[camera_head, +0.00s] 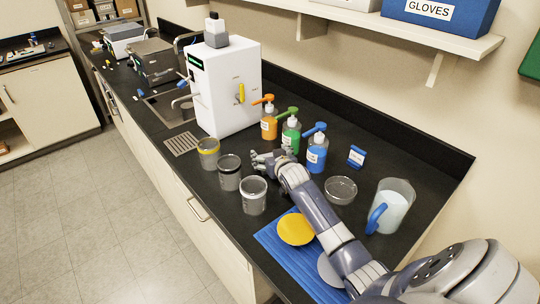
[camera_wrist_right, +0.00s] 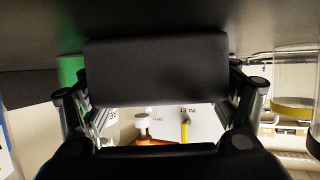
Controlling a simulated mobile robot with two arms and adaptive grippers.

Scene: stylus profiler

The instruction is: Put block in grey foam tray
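My right gripper (camera_head: 266,160) hangs over the black counter, beside the beakers and in front of the green bottle. In the right wrist view, its finger linkages stand apart on both sides of a dark rectangular shape (camera_wrist_right: 155,65). I cannot tell whether this shape is a held block or part of the gripper, nor whether the fingers are shut. I make out no sure block and no grey foam tray in the head view. My left gripper is not in view.
A white machine (camera_head: 225,88) stands behind several beakers (camera_head: 229,178). Orange, green and blue pump bottles (camera_head: 317,154) stand close by. A glass dish (camera_head: 341,189), a jug (camera_head: 396,208) and a blue mat (camera_head: 272,235) with a yellow disc (camera_head: 296,229) lie near my right arm.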

